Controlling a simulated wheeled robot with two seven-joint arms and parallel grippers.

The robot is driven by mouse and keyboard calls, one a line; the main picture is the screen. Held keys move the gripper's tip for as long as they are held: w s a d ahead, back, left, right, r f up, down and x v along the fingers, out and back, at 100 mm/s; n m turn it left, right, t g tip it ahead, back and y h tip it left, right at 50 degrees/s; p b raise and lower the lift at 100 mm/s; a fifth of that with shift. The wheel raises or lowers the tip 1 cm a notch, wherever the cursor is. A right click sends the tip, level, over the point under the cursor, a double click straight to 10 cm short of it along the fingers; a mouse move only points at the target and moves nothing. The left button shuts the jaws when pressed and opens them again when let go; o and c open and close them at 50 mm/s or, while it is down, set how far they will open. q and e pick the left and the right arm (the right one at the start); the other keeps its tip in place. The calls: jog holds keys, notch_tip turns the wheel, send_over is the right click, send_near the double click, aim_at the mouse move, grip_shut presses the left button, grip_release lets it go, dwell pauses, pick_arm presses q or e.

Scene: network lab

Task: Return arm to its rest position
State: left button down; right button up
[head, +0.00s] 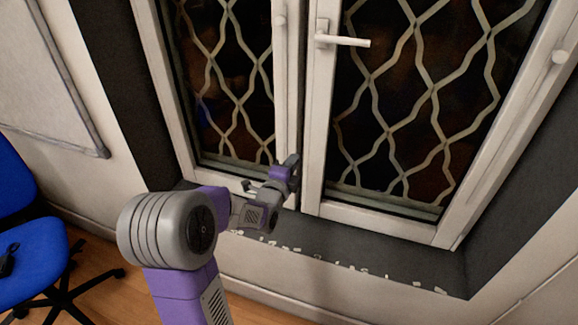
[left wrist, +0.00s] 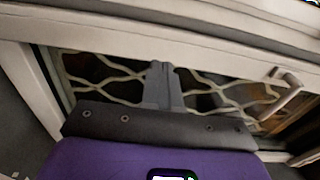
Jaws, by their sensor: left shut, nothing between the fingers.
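My left arm (head: 185,235), purple and grey, reaches up from the bottom of the head view toward the window. My left gripper (head: 291,163) is at the lower middle of the window, in front of the place where the two sashes meet. Its fingers are shut with nothing between them. In the left wrist view the closed fingers (left wrist: 163,72) point at the window with its wavy grille. I cannot tell whether the fingertips touch the frame. My right gripper is not in view.
The white-framed window has a left sash (head: 285,95) and a right sash (head: 318,120) with a handle (head: 342,41). A dark sill (head: 400,262) runs below. A blue chair (head: 35,262) stands at the left, under a whiteboard (head: 40,75).

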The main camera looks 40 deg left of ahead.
pick_arm(q)
jog(key=shift+v, duration=1.05)
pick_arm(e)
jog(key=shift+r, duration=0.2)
pick_arm(q)
jog(key=s+d+f+n+g+h+p, duration=0.1)
jog(key=d+f+n+g+h, duration=0.15)
jog(key=d+f, duration=0.45)
jog(key=s+d+f+n+g+h, duration=0.1)
jog(key=d+f+n+g, duration=0.25)
jog(key=f, duration=0.75)
jog(key=s+d+f+n+g+h+p, duration=0.1)
jog(key=s+d+f+n+g+h, duration=0.15)
jog(key=d+f, duration=0.5)
jog(key=s+d+f+n+g+h, duration=0.2)
jog(key=s+d+f+n+g, duration=0.2)
jog(key=s+d+f, duration=0.2)
jog(key=s+d+f+n+g+h+p, duration=0.1)
jog(key=s+d+f+n+g, duration=0.3)
jog(key=s+d+f, duration=0.3)
jog(key=s, duration=0.4)
jog(key=shift+n+h, duration=0.35)
jog(key=shift+h, duration=0.05)
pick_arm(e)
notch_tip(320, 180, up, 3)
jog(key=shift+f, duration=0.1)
